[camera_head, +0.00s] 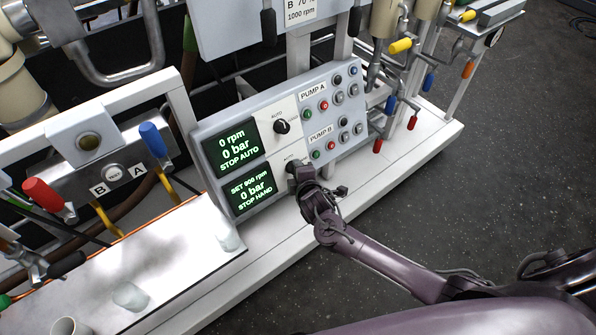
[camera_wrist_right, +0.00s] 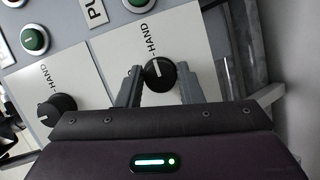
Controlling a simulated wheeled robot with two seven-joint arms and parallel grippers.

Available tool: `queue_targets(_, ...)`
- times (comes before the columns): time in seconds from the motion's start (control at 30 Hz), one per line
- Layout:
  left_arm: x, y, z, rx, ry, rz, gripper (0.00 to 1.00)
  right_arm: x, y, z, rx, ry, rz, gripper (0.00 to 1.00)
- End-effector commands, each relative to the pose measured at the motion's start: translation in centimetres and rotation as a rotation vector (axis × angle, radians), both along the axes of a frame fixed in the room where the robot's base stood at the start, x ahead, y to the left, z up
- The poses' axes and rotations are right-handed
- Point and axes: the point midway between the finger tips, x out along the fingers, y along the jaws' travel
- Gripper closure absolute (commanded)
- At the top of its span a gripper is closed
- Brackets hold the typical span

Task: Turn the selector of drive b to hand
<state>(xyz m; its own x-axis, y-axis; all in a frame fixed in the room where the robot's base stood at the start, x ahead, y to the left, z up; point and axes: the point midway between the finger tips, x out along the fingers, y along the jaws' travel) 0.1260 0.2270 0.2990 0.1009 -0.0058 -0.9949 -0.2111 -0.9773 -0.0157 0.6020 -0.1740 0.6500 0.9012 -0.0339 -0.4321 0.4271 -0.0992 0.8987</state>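The selector of drive B is a round black knob with a white pointer line; it shows in the right wrist view (camera_wrist_right: 158,73). Its line points up towards the word HAND. The lower display (camera_head: 251,190) reads STOP HAND. My right gripper (camera_head: 296,168) is at this knob and hides most of it in the head view. In the right wrist view the two fingers (camera_wrist_right: 158,84) flank the knob closely, with no clear gap. My left gripper is not in view.
The drive A selector (camera_head: 282,126) sits above, beside the upper display (camera_head: 234,144) reading STOP AUTO. Pump A and pump B buttons (camera_head: 332,145) lie to the right on the panel. A white ledge (camera_head: 300,225) runs below the panel. Open floor (camera_head: 500,140) is at the right.

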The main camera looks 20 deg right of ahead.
Motion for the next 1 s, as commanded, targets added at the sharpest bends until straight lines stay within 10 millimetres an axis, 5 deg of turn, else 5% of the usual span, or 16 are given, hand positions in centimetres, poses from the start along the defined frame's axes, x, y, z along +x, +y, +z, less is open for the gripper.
queue_targets(0.13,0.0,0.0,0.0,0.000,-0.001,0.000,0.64,0.0,0.0,0.0,-0.001,0.000,0.000,0.47)
queue_targets(0.47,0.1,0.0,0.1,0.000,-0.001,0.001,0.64,-0.3,0.1,0.2,-0.001,-0.001,0.002,0.47)
queue_targets(1.0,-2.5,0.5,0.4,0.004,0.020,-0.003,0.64,-6.9,0.2,3.3,-0.001,0.000,0.000,0.47)
